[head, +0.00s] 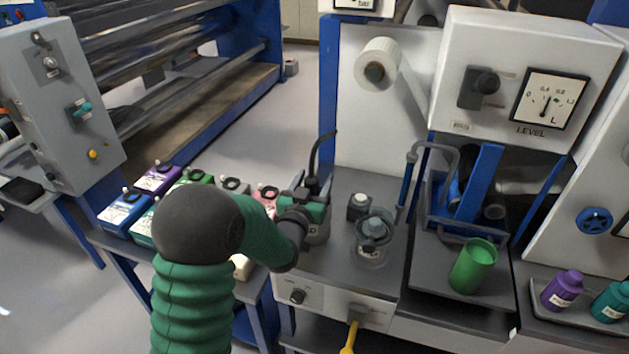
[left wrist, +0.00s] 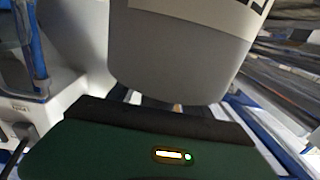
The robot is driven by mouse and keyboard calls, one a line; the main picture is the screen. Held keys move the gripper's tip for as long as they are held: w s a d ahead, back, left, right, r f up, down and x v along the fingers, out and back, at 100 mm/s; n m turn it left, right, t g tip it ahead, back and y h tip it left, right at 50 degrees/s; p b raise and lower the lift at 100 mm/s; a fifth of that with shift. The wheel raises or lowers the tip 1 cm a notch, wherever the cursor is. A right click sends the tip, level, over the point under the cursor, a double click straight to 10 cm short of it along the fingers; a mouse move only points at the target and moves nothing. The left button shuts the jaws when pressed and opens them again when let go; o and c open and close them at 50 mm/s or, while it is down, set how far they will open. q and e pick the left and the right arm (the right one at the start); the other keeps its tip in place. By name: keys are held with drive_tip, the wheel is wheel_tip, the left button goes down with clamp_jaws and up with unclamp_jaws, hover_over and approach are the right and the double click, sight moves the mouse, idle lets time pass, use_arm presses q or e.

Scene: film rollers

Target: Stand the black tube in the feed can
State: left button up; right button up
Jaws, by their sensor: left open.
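The thin black tube (head: 317,158) stands up from behind my left gripper, and its top bends to the right. A grey can with a partly hidden label (head: 318,237) stands on the machine's bench just under the gripper. It looks like the feed can. The tube's lower end is hidden, so I cannot tell whether it is inside the can. My left gripper (head: 312,188) is open around or right beside the tube. In the left wrist view a grey labelled can (left wrist: 185,60) fills the upper middle, close to the gripper. My right gripper is not in view.
A green cup (head: 473,266) is on the right platform. Several coloured boxes (head: 124,214) line the left bench. Purple and teal bottles (head: 562,290) sit in a tray.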

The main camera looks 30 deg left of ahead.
use_arm(q)
drive_tip(key=shift+s, duration=0.1)
drive_tip(key=p+v, duration=1.6)
drive_tip(key=shift+s, duration=0.3)
